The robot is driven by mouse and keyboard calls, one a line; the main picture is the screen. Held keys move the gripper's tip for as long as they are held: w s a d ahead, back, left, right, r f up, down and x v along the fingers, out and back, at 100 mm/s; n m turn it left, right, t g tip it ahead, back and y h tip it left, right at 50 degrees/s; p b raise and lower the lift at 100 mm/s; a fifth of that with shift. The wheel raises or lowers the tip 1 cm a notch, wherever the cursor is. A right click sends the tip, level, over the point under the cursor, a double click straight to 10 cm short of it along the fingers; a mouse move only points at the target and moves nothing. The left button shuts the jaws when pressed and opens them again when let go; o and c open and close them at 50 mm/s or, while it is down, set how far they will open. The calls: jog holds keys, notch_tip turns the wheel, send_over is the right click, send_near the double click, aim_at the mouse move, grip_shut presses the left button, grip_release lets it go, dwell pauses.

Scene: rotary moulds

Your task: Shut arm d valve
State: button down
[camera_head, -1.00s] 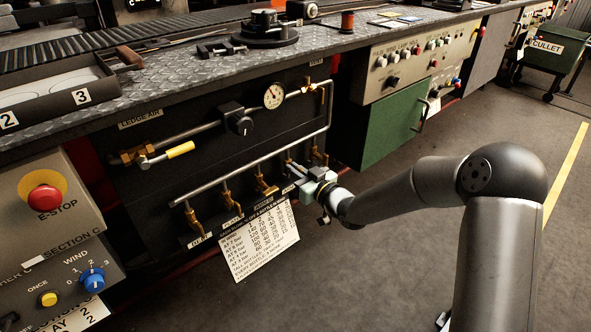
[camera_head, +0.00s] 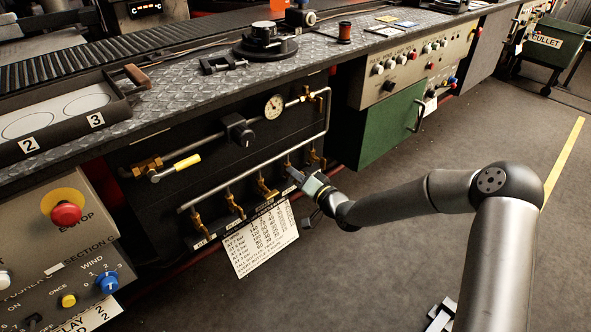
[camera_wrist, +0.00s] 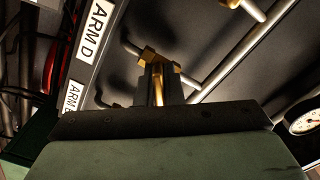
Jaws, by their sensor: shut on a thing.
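A row of brass valves runs along the lower pipe of the dark panel in the head view. My gripper (camera_head: 292,173) is at the fourth valve from the left. In the wrist view, my gripper (camera_wrist: 158,80) has its two dark fingers closed on the brass lever of the arm d valve (camera_wrist: 149,56). The lever shows as a thin strip between the fingers, so its exact angle is hard to tell. The ARM D label (camera_wrist: 93,30) is on the strip to the left of the valve. In the head view, my gripper hides much of this valve.
A white chart (camera_head: 262,240) hangs below the valves. A pressure gauge (camera_head: 274,107) and a yellow-handled lever (camera_head: 187,162) are above them. A green cabinet door (camera_head: 388,132) is to the right.

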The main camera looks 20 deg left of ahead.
jog(key=shift+f+m+p, duration=0.15)
jog(key=shift+m+p, duration=0.2)
jog(key=shift+m, duration=1.7)
jog(key=shift+f+m+p, duration=0.1)
jog(key=shift+m+p, duration=0.2)
jog(key=shift+m, duration=1.75)
jog(key=c, duration=1.6)
grip_release()
jog(key=shift+o, duration=0.2)
jog(key=p+v, duration=0.3)
jog(key=v, duration=1.4)
jog(key=shift+d, duration=0.25)
